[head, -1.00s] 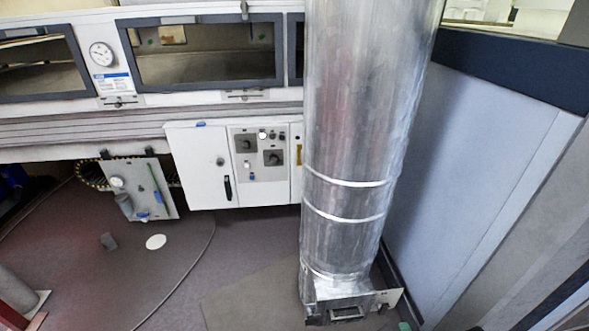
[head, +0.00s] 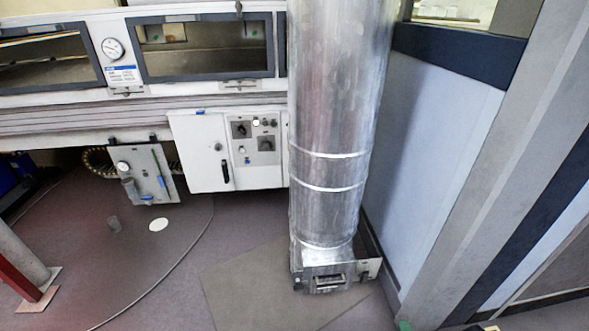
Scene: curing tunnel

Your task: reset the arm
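Neither my arm nor my gripper shows in the head view. The view takes in a curing tunnel (head: 60,118) with dark-framed windows along the upper left. A white control cabinet (head: 200,152) with knobs and a black handle hangs below it. A thick silver duct (head: 335,120) stands upright right of the cabinet and comes down to a metal base box (head: 325,280) at the floor.
A hanging panel (head: 146,174) with a gauge sits under the tunnel. A red post with a grey pipe (head: 18,258) stands at the lower left. A pale blue wall panel (head: 425,150) closes off the right.

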